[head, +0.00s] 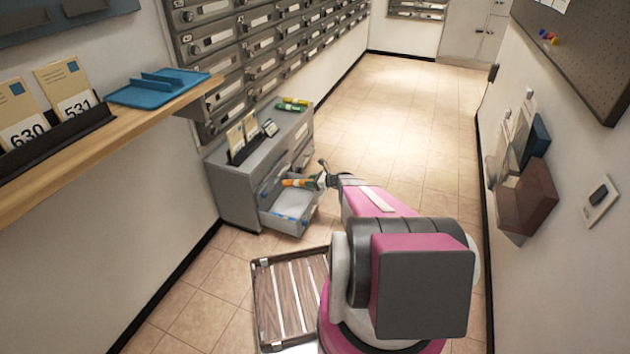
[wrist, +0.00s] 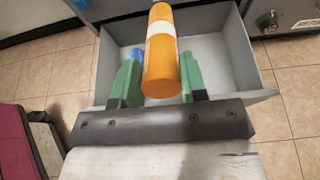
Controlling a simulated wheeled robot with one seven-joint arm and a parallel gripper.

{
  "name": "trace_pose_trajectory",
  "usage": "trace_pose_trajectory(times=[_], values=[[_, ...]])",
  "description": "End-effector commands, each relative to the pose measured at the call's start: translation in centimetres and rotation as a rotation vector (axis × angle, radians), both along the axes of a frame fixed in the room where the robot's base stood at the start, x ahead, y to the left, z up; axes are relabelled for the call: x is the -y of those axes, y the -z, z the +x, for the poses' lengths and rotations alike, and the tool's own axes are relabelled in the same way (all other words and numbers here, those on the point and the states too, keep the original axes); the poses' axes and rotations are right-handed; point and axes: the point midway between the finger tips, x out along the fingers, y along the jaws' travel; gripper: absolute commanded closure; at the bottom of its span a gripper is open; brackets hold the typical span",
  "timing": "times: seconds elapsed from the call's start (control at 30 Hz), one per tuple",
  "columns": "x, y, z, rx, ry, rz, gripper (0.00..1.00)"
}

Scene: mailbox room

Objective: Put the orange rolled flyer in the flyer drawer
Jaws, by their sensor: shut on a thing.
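The orange rolled flyer (wrist: 161,70) has a white band. In the wrist view it lies between the green fingers of my gripper (wrist: 158,85), which is shut on it. In the head view the flyer (head: 297,183) and my gripper (head: 318,182) are over the open drawer (head: 298,219) of the grey cabinet. The drawer also shows in the wrist view (wrist: 262,88), below the flyer. A blue item (wrist: 137,54) is seen in the drawer, partly hidden by a finger. I cannot tell how high the flyer is above the drawer floor.
The grey cabinet (head: 232,196) stands against the left wall, with green and yellow rolls (head: 291,105) and cards on top. A wooden-slatted tray (head: 285,297) is near my base. A wooden shelf (head: 90,150) juts out at left. The tiled floor beyond is clear.

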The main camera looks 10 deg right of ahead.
Motion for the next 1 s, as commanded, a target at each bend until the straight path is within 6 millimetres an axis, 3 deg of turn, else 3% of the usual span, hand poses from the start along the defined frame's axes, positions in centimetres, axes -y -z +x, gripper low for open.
trace_pose_trajectory(times=[0.3, 0.7, 1.0], values=[[-1.9, 2.5, 1.5, 0.0, -0.001, 0.0, 0.83], [-3.0, 6.2, 2.3, 0.0, -0.001, 0.0, 0.83], [-3.4, 7.2, 2.4, -0.001, 0.0, 0.001, 0.83]])
